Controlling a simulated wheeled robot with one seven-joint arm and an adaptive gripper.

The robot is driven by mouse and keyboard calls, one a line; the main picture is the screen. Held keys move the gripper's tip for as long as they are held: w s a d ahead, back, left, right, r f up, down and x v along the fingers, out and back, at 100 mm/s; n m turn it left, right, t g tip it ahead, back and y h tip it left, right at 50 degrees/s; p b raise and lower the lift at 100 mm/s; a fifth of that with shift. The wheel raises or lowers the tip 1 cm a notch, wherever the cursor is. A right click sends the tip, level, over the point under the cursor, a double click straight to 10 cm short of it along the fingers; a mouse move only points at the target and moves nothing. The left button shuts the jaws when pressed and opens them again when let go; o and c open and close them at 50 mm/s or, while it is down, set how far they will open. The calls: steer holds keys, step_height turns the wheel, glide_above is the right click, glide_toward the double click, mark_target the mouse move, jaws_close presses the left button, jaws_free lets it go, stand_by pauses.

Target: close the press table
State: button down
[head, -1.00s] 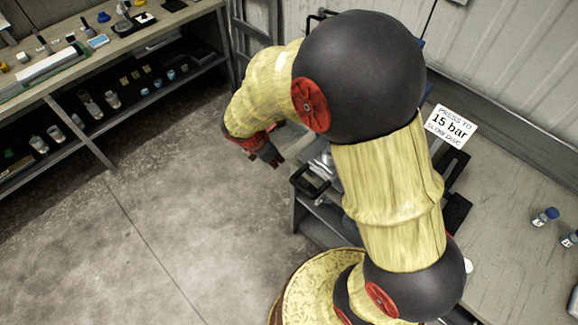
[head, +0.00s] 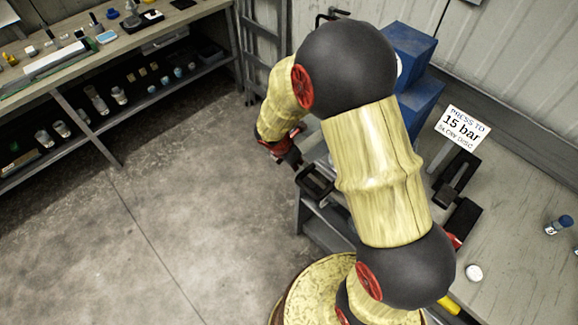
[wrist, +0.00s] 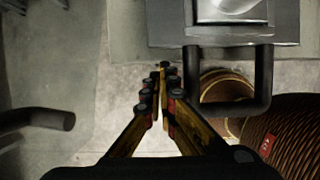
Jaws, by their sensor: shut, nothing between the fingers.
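The press table shows in the wrist view as a grey metal plate (wrist: 225,36) with a black U-shaped handle (wrist: 262,85) on its near edge. In the head view the black handle (head: 316,184) sticks out over the bench's left edge, and the rest of the table is mostly hidden behind my arm. The blue press body (head: 418,99) stands behind my arm. My gripper (wrist: 162,68) is shut and empty, its fingertips just left of the handle's left bar in the wrist view. In the head view my gripper (head: 294,160) is close to the handle; I cannot tell whether they touch.
A white sign (head: 463,128) reading "15 bar" stands on the bench (head: 510,215) at right, with small bottles (head: 559,225) beyond. A shelved workbench (head: 110,58) with several containers is at upper left. Open concrete floor (head: 190,190) lies between. Another dark bar (wrist: 40,120) shows at left in the wrist view.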

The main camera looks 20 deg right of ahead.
steer(key=shift+w+d, duration=0.2)
steer(key=shift+d, duration=0.4)
steer(key=w+d+p, duration=0.1)
steer(key=d, duration=0.3)
steer(key=w+d+p, duration=0.2)
steer(key=d, duration=0.3)
steer(key=w+d+p, duration=0.2)
steer(key=d, duration=0.2)
steer(key=shift+d, duration=0.3)
steer(key=shift+s, duration=0.1)
